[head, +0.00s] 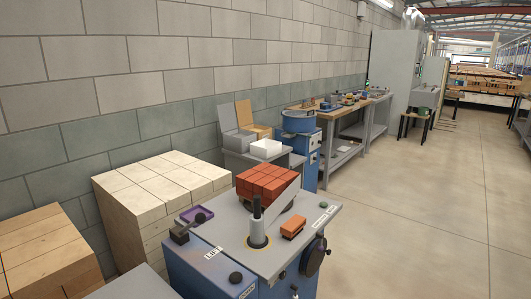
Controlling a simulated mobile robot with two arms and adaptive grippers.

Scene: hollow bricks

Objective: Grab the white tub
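A white tub (266,149), small and box-shaped, sits on a grey surface beyond the blue machine. It stands in front of a grey open box and a tan box, and its inside cannot be made out. Neither of my grippers shows in the head view.
A blue machine with a grey top (222,233) stands in the foreground, bearing red bricks (264,182), an orange block (293,226) and a purple tray (197,215). Pale block stacks (150,190) stand at left along the wall. The floor (420,220) at right is clear.

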